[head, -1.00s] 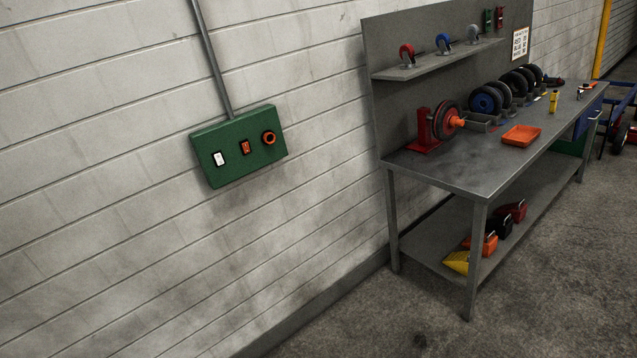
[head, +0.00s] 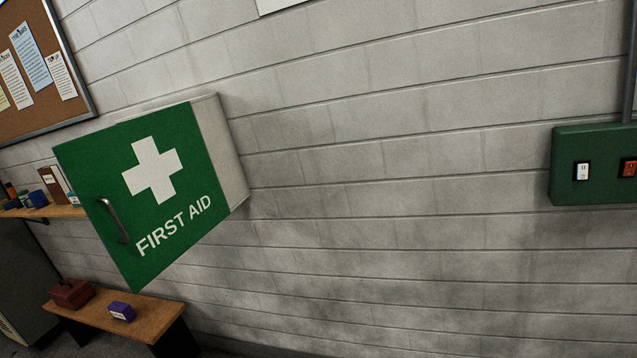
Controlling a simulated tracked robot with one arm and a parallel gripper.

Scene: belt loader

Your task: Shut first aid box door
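The first aid box (head: 222,150) is mounted on the block wall in the left half of the head view. Its green door (head: 165,215) carries a white cross, the words FIRST AID and a grey bar handle (head: 114,220) near its left edge. The door appears to stand partly open, its handle side swung out from the wall and its right edge against the white body. The inside of the box is hidden behind the door. My gripper is not in view.
A green switch box (head: 595,165) with a conduit is on the wall at the right. Below left are a wooden bench (head: 150,312) with a dark red box and a purple box, and a shelf (head: 62,211) with small items. A cork board (head: 40,60) hangs upper left. The wall between is bare.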

